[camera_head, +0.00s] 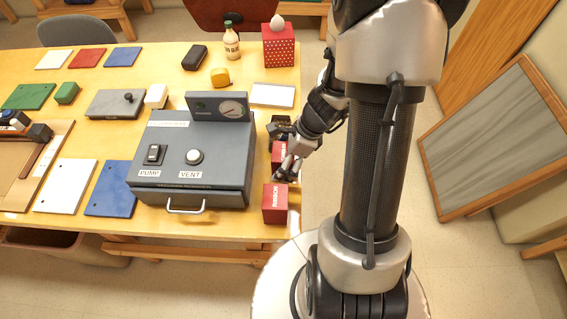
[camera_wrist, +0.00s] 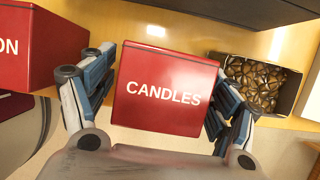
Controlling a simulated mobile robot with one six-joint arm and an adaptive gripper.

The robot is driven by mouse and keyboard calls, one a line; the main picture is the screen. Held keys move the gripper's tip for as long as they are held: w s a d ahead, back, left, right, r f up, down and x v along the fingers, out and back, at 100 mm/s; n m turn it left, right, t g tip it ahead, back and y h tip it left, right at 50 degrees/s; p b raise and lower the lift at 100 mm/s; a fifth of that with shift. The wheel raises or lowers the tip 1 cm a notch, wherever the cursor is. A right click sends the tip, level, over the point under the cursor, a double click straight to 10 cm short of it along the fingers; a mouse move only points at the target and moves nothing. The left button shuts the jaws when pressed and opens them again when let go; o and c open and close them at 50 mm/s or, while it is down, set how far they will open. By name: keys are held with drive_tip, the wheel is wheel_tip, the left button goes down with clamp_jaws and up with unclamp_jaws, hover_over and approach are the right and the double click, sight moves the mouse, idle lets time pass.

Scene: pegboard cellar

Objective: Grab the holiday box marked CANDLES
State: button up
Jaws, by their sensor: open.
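The red box marked CANDLES (camera_wrist: 165,88) lies in the middle of the wrist view, its white lettering readable. My gripper (camera_wrist: 160,105) is open, with one finger on each side of this box; I cannot tell whether the fingers touch it. In the head view the same box (camera_head: 278,151) shows at the table's right edge, partly hidden by my gripper (camera_head: 287,168). A second red box, marked RIBBON (camera_head: 274,203), stands nearer the table's front corner. Part of it also shows at the left of the wrist view (camera_wrist: 28,50).
A dark open box of brown-gold pieces (camera_wrist: 262,85) stands right of the CANDLES box in the wrist view. The grey machine marked PUMP and VENT (camera_head: 195,155) stands close left of the red boxes. A red dotted box (camera_head: 278,46) is at the far right corner.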

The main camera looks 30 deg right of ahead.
drive_tip(key=c, duration=1.2)
drive_tip(key=shift+r, duration=0.1)
